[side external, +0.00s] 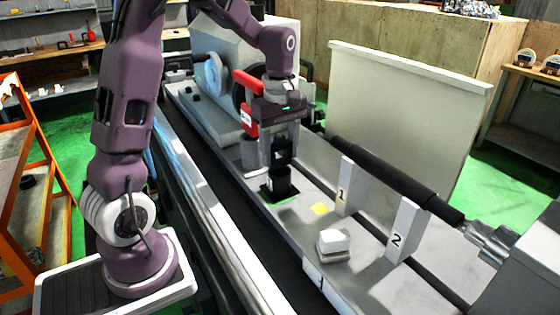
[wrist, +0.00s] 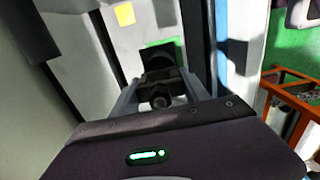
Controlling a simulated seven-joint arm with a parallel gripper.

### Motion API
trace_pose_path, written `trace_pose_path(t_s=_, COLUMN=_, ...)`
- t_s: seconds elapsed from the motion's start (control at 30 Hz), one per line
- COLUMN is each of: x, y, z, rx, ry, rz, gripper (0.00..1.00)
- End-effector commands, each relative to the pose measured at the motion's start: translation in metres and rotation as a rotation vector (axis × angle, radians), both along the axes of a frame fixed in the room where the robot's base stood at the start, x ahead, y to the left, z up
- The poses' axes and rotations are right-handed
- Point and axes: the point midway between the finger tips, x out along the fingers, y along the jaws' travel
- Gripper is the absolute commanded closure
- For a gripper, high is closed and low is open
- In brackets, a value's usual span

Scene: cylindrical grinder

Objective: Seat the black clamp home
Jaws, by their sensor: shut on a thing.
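The black clamp (side external: 280,152) is between the fingers of my gripper (side external: 281,148), which is shut on it. In the wrist view the black clamp (wrist: 162,88) sits between the two grey fingers of my gripper (wrist: 163,98). Directly below it in the side view is a black block (side external: 281,184) on a dark patch with a green edge (side external: 287,201). The clamp and block look upright and lined up. I cannot tell whether they touch or are one piece. The green patch also shows past the clamp in the wrist view (wrist: 155,43).
A grey cylinder (side external: 251,154) stands close left of my gripper, near a red part (side external: 247,85). White posts marked 1 (side external: 344,186) and 2 (side external: 402,230), a white block (side external: 334,241) and a yellow square (side external: 320,209) are to the right. A long black shaft (side external: 395,180) runs behind.

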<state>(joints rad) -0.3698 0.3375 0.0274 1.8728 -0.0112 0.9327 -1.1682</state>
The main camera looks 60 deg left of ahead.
Motion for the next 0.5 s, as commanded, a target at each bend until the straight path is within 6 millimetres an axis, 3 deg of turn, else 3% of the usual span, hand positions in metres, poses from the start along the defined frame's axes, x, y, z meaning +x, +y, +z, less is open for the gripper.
trace_pose_path(t_s=0.17, x=0.001, y=0.000, z=0.005, rx=0.001, ry=-0.004, rz=0.000, gripper=1.00)
trace_pose_path(t_s=0.5, x=0.001, y=0.000, z=0.040, rx=0.001, ry=-0.004, rz=0.000, gripper=1.00)
